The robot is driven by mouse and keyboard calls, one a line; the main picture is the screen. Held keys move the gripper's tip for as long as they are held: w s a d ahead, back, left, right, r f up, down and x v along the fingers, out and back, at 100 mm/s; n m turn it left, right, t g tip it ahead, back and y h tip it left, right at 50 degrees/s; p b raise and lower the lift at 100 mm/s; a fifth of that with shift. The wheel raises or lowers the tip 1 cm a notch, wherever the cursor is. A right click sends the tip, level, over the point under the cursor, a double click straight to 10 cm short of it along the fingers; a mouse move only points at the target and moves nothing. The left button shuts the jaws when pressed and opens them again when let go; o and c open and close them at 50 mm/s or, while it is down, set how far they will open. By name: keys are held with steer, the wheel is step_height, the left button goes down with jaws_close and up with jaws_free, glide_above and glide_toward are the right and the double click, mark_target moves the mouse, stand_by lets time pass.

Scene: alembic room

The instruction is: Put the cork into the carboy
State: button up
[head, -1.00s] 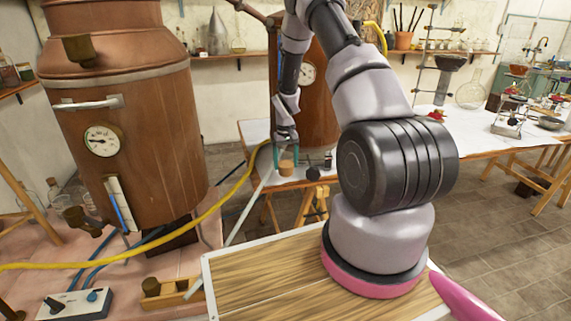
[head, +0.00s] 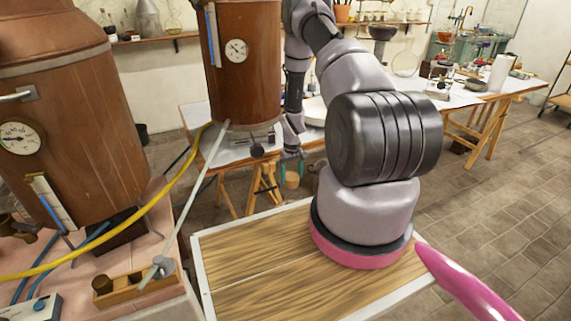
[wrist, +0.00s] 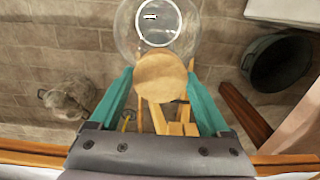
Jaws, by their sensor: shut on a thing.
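My gripper (wrist: 160,95) is shut on the cork (wrist: 161,78), a round tan stopper held between its two teal fingers. In the head view my gripper (head: 292,163) hangs low beyond my wooden deck, with the cork (head: 292,181) below its fingers. In the wrist view a round clear glass vessel (wrist: 126,30), which looks like the carboy, stands below with its pale ring-shaped mouth just above the cork in the picture. The cork overlaps the vessel's lower edge there and is apart from the mouth. I cannot make out the vessel in the head view.
A dark green tub (wrist: 285,62) stands right of the glass vessel, and a lumpy sack-like thing (wrist: 70,98) lies left. A copper still (head: 70,120) fills the left; a yellow hose (head: 130,215) crosses before it. A white-topped table (head: 225,155) stands behind the gripper. Open tiled floor (head: 490,190) lies right.

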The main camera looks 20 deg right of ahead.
mark_target(294, 185)
steer(key=shift+s+d+f, duration=0.2)
steer(key=shift+d+f, duration=0.05)
steer(key=shift+f, duration=0.15)
steer(key=shift+d+f, duration=0.15)
steer(key=shift+f, duration=2.25)
steer(key=shift+f, duration=1.7)
stand_by(1.9)
steer(key=o, duration=1)
steer(key=shift+r, duration=0.1)
steer(key=shift+r, duration=3.4)
